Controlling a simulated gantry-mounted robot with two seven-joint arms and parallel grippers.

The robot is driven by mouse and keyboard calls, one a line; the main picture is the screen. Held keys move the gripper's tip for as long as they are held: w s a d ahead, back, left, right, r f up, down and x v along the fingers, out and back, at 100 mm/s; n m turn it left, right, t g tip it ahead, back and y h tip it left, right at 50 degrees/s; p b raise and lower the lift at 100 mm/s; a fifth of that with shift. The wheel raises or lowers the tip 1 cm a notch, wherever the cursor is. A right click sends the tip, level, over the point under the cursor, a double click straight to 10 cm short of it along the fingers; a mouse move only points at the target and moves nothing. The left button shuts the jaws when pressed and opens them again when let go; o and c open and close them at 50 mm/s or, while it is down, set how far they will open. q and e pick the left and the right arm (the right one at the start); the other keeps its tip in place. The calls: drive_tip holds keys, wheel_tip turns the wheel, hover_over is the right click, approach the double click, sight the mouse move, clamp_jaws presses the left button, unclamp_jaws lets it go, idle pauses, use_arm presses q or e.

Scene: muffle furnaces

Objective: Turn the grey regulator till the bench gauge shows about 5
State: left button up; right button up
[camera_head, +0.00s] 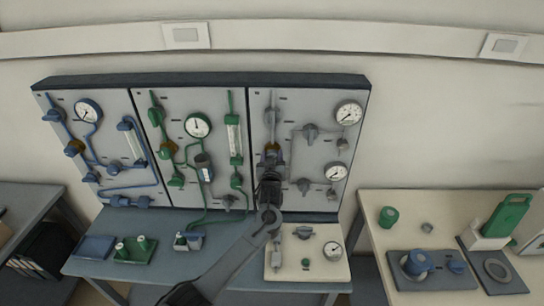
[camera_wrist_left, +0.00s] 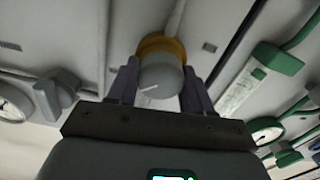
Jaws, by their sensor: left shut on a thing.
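The grey regulator (camera_wrist_left: 162,74) is a round knob with a white mark line and an orange-yellow collar. It sits between the two fingers of my left gripper (camera_wrist_left: 160,88) in the left wrist view, and the gripper is shut on it. In the head view my left gripper (camera_head: 270,165) reaches up to the right-hand wall panel and hides most of the knob; part of the orange collar (camera_head: 273,147) shows. The bench gauge (camera_head: 332,249) is a small white dial on the cream plate on the bench; its reading is too small to tell. My right gripper is not in view.
The right panel (camera_head: 315,105) also carries an upper gauge (camera_head: 348,113), a lower gauge (camera_head: 336,172) and grey valves. Blue and green lines fill the other panels. The cream plate (camera_head: 290,270) lies below my arm. A side table (camera_head: 375,215) stands at right.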

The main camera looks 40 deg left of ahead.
use_arm(q)
drive_tip(key=shift+r+m+p, duration=0.25)
drive_tip(key=shift+m+p, duration=0.6)
drive_tip(key=shift+m, duration=0.35)
drive_tip(key=shift+f+m+p, duration=0.2)
drive_tip(key=shift+m+p, duration=0.1)
drive_tip(key=shift+m, duration=0.6)
drive_tip(key=o, duration=1)
drive_tip(key=shift+d, duration=0.1)
drive_tip(key=shift+v, duration=5.35)
